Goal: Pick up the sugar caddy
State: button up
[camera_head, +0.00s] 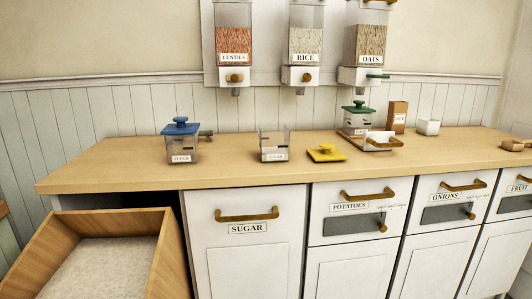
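Several clear square caddies stand on the wooden counter, and their small labels are too blurred to read surely. One caddy with a blue lid (181,143) stands at the left with its lid on. An open caddy (273,144) stands near the middle without a lid. A yellow lid (326,153) lies flat on the counter to its right. A caddy with a green lid (358,117) stands further back on the right. I cannot tell for certain which is the sugar caddy. My gripper is not in view.
Lentils (234,40), rice (305,40) and oats (370,45) dispensers hang on the wall. An open bin (50,255) of pale powder juts out at lower left. A tray (383,142), small box (397,117) and white cup (428,127) stand right. The counter's (100,172) left end is clear.

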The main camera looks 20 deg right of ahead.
aim_at(274, 141)
jog(key=i+l+z, duration=0.35)
jog(key=l, duration=0.3)
jog(key=i+l+z, duration=0.35)
jog(key=l, duration=0.2)
jog(key=i+l+z, duration=0.35)
jog(key=i+l, duration=0.1)
jog(key=i, duration=0.05)
